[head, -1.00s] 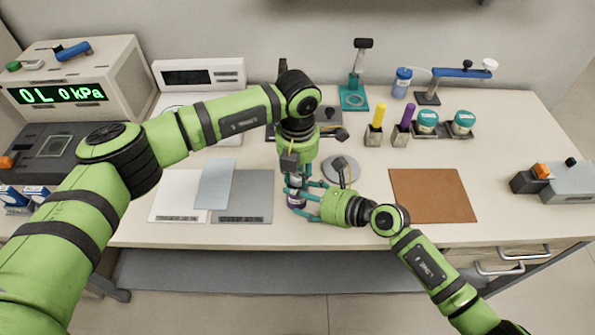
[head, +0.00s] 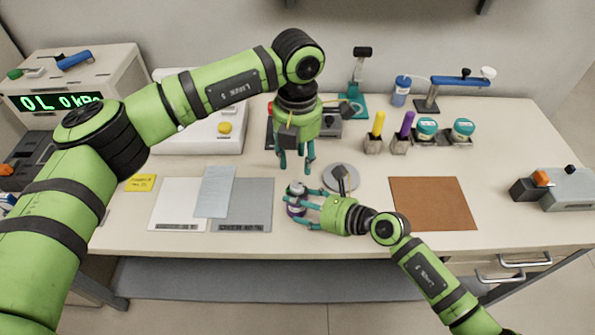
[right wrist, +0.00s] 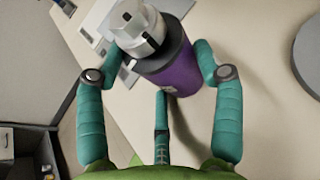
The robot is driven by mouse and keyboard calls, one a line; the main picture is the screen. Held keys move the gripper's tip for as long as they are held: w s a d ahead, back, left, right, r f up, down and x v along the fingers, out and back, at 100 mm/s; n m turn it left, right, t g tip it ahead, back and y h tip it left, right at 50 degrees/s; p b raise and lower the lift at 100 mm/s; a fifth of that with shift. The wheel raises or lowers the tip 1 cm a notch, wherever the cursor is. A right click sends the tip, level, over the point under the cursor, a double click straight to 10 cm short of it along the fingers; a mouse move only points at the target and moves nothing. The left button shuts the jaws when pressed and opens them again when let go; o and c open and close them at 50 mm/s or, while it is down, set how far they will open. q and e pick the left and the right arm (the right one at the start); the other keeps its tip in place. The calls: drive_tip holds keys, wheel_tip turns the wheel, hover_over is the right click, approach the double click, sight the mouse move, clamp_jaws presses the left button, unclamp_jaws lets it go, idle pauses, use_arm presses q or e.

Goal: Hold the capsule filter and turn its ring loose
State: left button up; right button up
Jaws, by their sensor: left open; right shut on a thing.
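The capsule filter (head: 297,207) stands near the front middle of the bench, with a purple body and a light grey, lobed ring on top. In the right wrist view the purple body (right wrist: 177,68) and the grey ring (right wrist: 138,27) are close up. My right gripper (head: 306,204) is shut around the body from the right, its teal fingers on either side. My left gripper (head: 296,166) points down above and behind the filter, its fingers apart and empty, clear of the ring. Whether the ring has turned cannot be told.
A round grey disc (head: 341,178) lies behind my right gripper. Grey (head: 243,213) and white (head: 180,215) mats are to the left, a brown mat (head: 432,204) to the right. Yellow (head: 378,124) and purple (head: 407,124) tools stand in holders behind.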

sight(298, 183)
use_arm(q)
drive_tip(key=shift+r, duration=1.75)
drive_tip(key=shift+o, duration=1.4)
wheel_tip(298, 183, down, 12)
drive_tip(key=m, duration=2.4)
drive_tip(key=shift+w, duration=0.1)
clamp_jaws()
